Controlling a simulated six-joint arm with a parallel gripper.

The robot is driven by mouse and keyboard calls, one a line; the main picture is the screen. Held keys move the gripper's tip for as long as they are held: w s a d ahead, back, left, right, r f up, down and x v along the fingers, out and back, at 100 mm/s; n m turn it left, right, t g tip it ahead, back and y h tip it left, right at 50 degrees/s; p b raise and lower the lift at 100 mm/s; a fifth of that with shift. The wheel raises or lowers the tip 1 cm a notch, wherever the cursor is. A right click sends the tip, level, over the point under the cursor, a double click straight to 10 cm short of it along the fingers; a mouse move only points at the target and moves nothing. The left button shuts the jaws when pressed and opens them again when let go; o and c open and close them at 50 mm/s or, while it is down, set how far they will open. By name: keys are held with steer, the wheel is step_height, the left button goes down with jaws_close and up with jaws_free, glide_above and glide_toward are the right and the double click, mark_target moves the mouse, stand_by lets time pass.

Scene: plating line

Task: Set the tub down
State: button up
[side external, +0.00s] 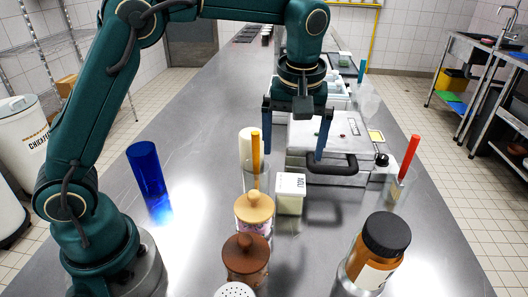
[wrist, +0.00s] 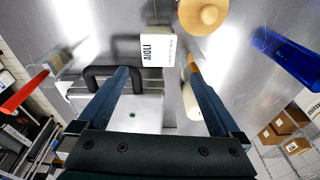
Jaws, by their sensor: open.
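The tub (side external: 290,194) is small, white and square, and stands upright on the steel counter in the middle of the side view. In the wrist view the tub (wrist: 157,47) shows its "AIOLI" label near the top centre. My gripper (side external: 293,156) is open and empty, its fingers pointing down, above and a little behind the tub. In the wrist view the tub lies just beyond the gap between the fingertips (wrist: 158,75), apart from both fingers.
A grey appliance with a dark handle (side external: 335,166) is right behind the tub. A wooden-lidded jar (side external: 254,212) and a white cylinder (side external: 246,146) stand left of it.

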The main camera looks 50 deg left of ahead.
mark_target(291, 182)
steer(key=shift+n, duration=0.5)
step_height(291, 182, down, 8)
steer(key=shift+w+a+r, duration=0.1)
steer(key=shift+w+r, duration=0.05)
steer(key=shift+w+a+f, duration=0.15)
steer(key=shift+f, duration=1.15)
steer(key=shift+w+a+f, duration=0.1)
steer(key=shift+w+f, duration=0.05)
steer(key=shift+f, duration=1.15)
jaws_close()
steer(key=shift+r, duration=0.1)
